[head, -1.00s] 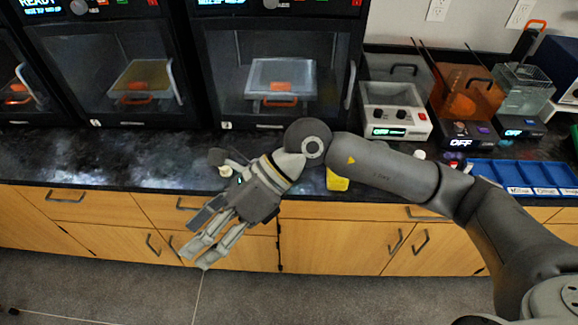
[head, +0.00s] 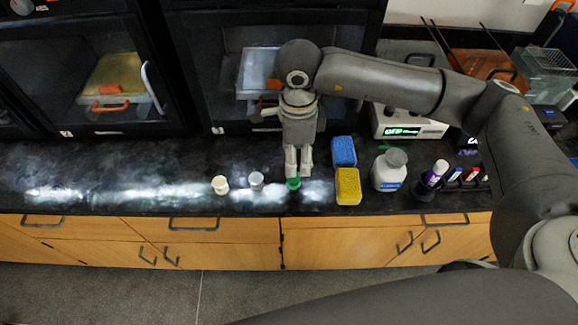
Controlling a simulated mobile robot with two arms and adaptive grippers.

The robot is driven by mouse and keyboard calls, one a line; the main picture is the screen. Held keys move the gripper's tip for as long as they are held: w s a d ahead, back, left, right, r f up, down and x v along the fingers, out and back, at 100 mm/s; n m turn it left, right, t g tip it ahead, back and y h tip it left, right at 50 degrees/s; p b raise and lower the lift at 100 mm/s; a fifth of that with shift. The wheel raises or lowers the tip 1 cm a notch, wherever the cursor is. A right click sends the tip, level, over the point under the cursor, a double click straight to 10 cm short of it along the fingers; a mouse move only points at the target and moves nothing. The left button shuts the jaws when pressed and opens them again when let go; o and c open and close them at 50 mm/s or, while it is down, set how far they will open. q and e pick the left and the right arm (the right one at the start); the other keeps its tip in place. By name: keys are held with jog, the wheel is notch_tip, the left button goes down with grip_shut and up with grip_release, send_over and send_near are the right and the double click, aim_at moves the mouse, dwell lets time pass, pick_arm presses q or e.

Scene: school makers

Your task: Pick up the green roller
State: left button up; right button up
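The green roller (head: 293,183) is a small green piece on the dark counter, near its front edge. My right gripper (head: 299,172) points down just above and behind it, its fingertips overlapping the roller's top in the picture. The two fingers show a narrow gap, and nothing is seen held between them. I cannot tell whether they touch the roller, as its upper part is partly hidden. My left gripper is not in view.
A white roller (head: 220,185) and a grey one (head: 256,180) stand to the left. A blue sponge (head: 343,151), a yellow sponge (head: 348,187), a white bottle (head: 389,170) and a purple-labelled bottle (head: 433,174) stand to the right. Printers line the back. The counter's left is clear.

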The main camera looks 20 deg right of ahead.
send_over(296, 179)
notch_tip(296, 179, down, 4)
jog(key=shift+s+f, duration=0.1)
jog(key=shift+s, duration=0.05)
jog(key=shift+f+p, duration=0.25)
jog(key=shift+p, duration=0.15)
jog(key=f, duration=0.2)
jog(key=w+f+p, duration=0.1)
jog(key=f, duration=0.1)
jog(key=shift+a+f, duration=0.2)
jog(key=shift+f, duration=0.2)
jog(key=shift+c, duration=0.8)
jog(key=c, duration=0.5)
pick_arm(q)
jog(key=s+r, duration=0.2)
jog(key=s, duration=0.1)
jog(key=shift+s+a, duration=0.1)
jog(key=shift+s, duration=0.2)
pick_arm(e)
jog(key=shift+c, duration=1.3)
